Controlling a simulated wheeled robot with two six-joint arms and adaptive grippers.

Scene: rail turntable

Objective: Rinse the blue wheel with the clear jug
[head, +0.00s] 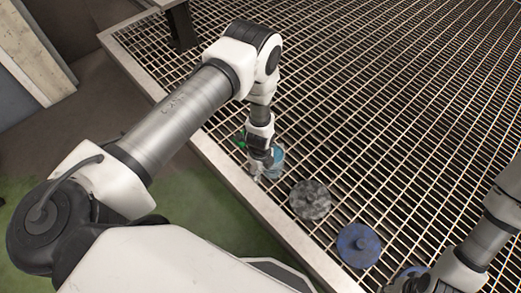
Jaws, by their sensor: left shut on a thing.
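The blue wheel (358,246) lies flat on the metal grating, with dark patches on its face and a raised hub. My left gripper (265,172) is near the grating's left edge, shut on a clear, bluish jug (277,158). The gripper hides much of the jug, so I cannot tell whether it touches the grating. The jug is up and left of the blue wheel, apart from it. My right gripper (402,284) is at the bottom right, partly cut off by the frame, and its fingers do not show clearly.
A mottled grey wheel (310,200) lies between the jug and the blue wheel. Another bluish round thing (412,270) is partly hidden by my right arm. The grating has a pale raised border (262,209). A dark post (181,25) stands at the back left. The grating beyond is clear.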

